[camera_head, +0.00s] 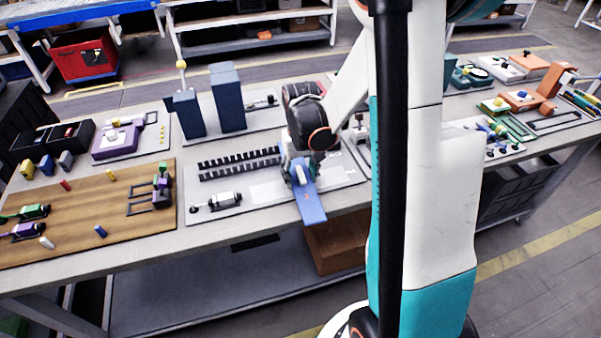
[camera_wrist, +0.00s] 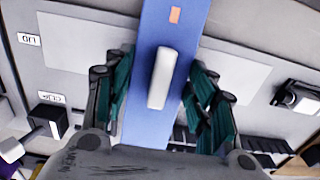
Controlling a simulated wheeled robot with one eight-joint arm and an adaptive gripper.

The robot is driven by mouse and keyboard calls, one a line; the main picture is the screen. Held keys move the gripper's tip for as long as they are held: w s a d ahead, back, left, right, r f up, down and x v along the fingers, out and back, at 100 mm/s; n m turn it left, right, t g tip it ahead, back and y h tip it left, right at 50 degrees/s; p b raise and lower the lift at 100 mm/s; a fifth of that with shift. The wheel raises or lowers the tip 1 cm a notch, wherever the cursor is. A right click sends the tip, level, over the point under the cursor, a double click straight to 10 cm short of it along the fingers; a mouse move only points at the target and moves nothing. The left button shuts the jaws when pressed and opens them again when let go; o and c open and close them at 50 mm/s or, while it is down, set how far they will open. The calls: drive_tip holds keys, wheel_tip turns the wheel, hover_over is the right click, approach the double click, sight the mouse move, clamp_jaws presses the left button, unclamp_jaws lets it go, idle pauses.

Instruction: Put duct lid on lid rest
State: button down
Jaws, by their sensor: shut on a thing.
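The duct lid (camera_head: 311,204) is a long blue strip with a pale raised handle (camera_wrist: 161,78) and a small orange mark. My gripper (camera_head: 299,170) is shut on the lid. In the wrist view, its teal fingers (camera_wrist: 160,88) stand on either side of the handle, and the lid runs lengthwise between them. The lid lies across a pale rectangle (camera_wrist: 240,76), apparently the lid rest, which shows on both sides of it. Contact between lid and rectangle cannot be told. In the head view, the lid's near end sticks out over the table's front edge. The black slotted duct (camera_head: 238,163) is left of my gripper.
A grey and black clamp-like device (camera_head: 222,200) sits left of the lid on the grey board (camera_head: 195,175). Tall blue blocks (camera_head: 227,97) stand behind the duct. A brown board (camera_head: 90,210) with small parts lies at left. A cardboard box (camera_head: 335,243) is below the table.

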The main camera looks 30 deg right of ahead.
sight(301, 172)
drive_tip(key=c, duration=0.6)
unclamp_jaws()
drive_tip(key=shift+f, duration=0.2)
drive_tip(key=shift+r, duration=0.1)
wheel_tip(301, 172, up, 12)
